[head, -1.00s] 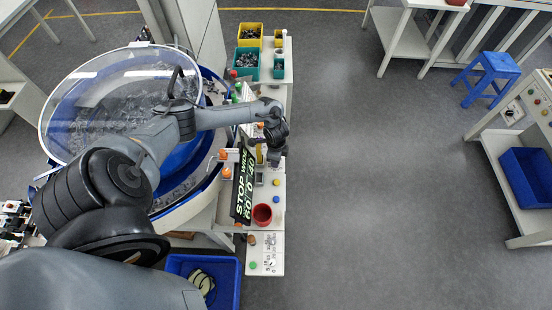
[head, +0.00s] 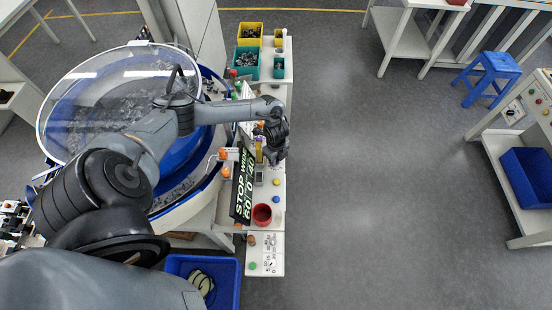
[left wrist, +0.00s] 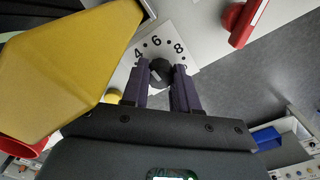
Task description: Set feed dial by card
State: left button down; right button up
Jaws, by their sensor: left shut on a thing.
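My left gripper (head: 271,160) reaches down over the narrow white bench right of the big bowl. In the left wrist view its two dark fingers (left wrist: 162,80) are shut on the black knob of the feed dial (left wrist: 160,70). The knob stands on a white plate (left wrist: 181,54) with dots and the printed numbers 4, 6 and 8 beyond it. The knob's exact pointer setting is hard to read. A black sign (head: 243,187) with white and green lettering, partly reading STOP, stands left of the gripper; I cannot tell whether any card is in view. My right gripper is not in view.
A yellow block-like part (left wrist: 65,70) is close on the left in the left wrist view, and a red handle (left wrist: 243,20) is at upper right. The clear-lidded bowl (head: 100,110) is left. Open floor lies right.

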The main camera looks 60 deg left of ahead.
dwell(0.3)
pick_arm(q)
jog(key=c, duration=0.9)
grip_release()
jog(key=shift+o, duration=0.2)
notch_tip(320, 180, up, 11)
jog(key=shift+p, duration=0.3)
jog(key=shift+f, duration=0.1)
